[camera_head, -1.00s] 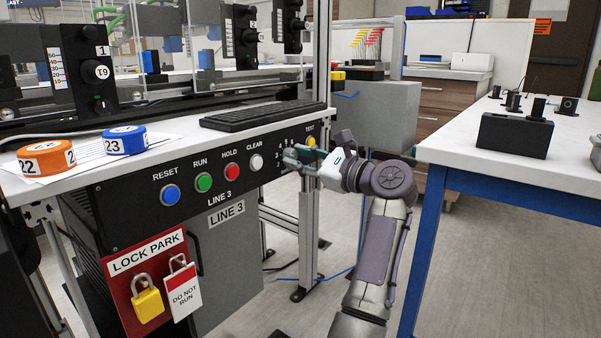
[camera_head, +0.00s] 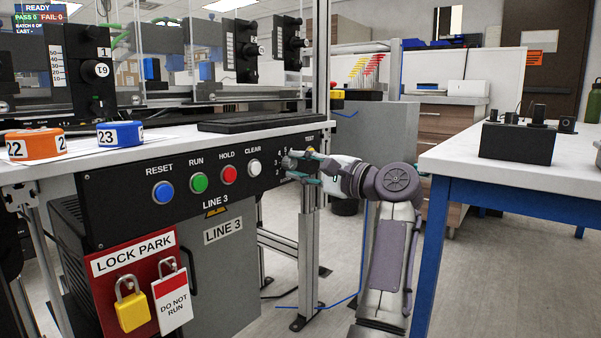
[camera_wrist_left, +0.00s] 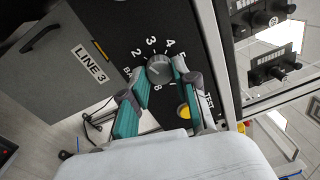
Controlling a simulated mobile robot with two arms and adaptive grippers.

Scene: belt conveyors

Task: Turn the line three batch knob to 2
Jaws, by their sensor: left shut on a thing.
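The line three batch knob (camera_wrist_left: 159,69) is a round grey knob on the black panel, ringed by white numbers, in the left wrist view. My left gripper (camera_wrist_left: 153,80) has its two teal-padded fingers on opposite sides of the knob and is shut on it. The knob's pointer direction is hard to make out. In the head view my left gripper (camera_head: 291,167) is at the right end of the Line 3 panel (camera_head: 130,205) and mostly hides the knob. My right gripper is not in view.
A yellow test button (camera_wrist_left: 184,111) sits close beside one finger. Blue, green, red and white buttons line the panel left of the knob. A metal post (camera_head: 306,240) stands by the gripper. A white-topped table (camera_head: 455,160) is at right. An overlay at top left reads READY.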

